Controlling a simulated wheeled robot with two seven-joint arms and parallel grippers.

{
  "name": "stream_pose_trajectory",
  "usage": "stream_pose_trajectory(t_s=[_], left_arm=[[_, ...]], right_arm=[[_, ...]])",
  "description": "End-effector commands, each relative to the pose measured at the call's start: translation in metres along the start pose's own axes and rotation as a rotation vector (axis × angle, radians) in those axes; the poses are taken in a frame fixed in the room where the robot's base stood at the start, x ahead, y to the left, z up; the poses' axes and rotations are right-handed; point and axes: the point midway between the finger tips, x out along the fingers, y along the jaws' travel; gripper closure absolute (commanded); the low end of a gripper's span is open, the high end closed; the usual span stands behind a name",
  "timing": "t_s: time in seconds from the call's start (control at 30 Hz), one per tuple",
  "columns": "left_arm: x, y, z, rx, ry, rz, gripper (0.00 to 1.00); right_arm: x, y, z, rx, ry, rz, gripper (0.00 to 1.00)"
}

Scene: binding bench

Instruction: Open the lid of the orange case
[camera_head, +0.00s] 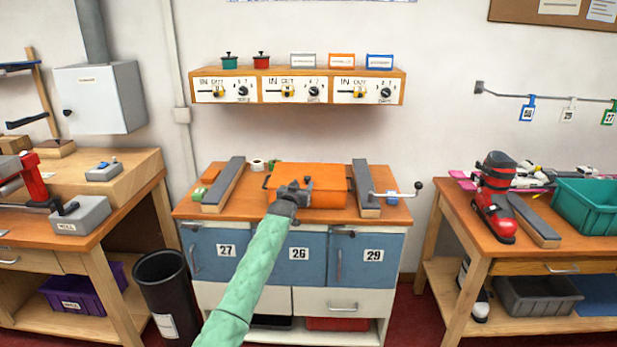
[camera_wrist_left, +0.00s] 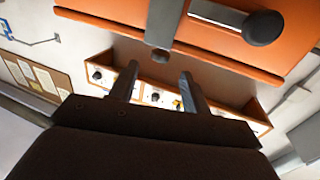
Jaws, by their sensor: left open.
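The orange case (camera_head: 325,186) lies on the middle workbench between two grey-topped bars, and its lid looks shut. My left gripper (camera_head: 291,193) is at the case's front left and hides part of its front. In the left wrist view the orange case (camera_wrist_left: 215,45) fills the upper part, with a grey strip and a dark round knob (camera_wrist_left: 263,27) on it. There my left gripper (camera_wrist_left: 158,80) is open, its two fingers apart with nothing between them. Whether a finger touches the case I cannot tell. My right gripper is not in view.
The grey-topped bars stand left (camera_head: 224,183) and right (camera_head: 365,185) of the case, the right one with a crank handle (camera_head: 418,186). A wooden shelf with dials (camera_head: 297,75) hangs on the wall above. Blue numbered doors (camera_head: 299,262) are below the bench top.

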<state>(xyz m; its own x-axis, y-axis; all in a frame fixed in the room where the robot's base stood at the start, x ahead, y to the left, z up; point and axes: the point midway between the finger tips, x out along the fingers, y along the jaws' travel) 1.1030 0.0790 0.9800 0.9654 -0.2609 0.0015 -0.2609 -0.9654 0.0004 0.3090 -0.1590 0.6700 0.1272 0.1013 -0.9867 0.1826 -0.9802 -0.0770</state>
Motion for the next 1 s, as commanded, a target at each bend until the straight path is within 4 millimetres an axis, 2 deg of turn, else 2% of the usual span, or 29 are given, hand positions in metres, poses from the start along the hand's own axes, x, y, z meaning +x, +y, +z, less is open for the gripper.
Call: stream_pose_trajectory(t_s=[0.3, 0.5, 0.7, 1.0], left_arm=[[0.041, 0.0, -0.002, 0.001, -0.003, 0.0, 0.52], [0.059, 0.0, -0.001, 0.001, -0.001, 0.0, 0.52], [0.066, 0.0, 0.0, 0.001, -0.001, 0.0, 0.52], [0.067, 0.0, 0.0, 0.0, -0.001, 0.0, 0.52]], right_arm=[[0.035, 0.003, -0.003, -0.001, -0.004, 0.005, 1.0], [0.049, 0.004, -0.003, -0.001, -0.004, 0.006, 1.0], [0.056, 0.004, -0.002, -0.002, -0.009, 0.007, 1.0], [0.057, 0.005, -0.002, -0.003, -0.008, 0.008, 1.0]])
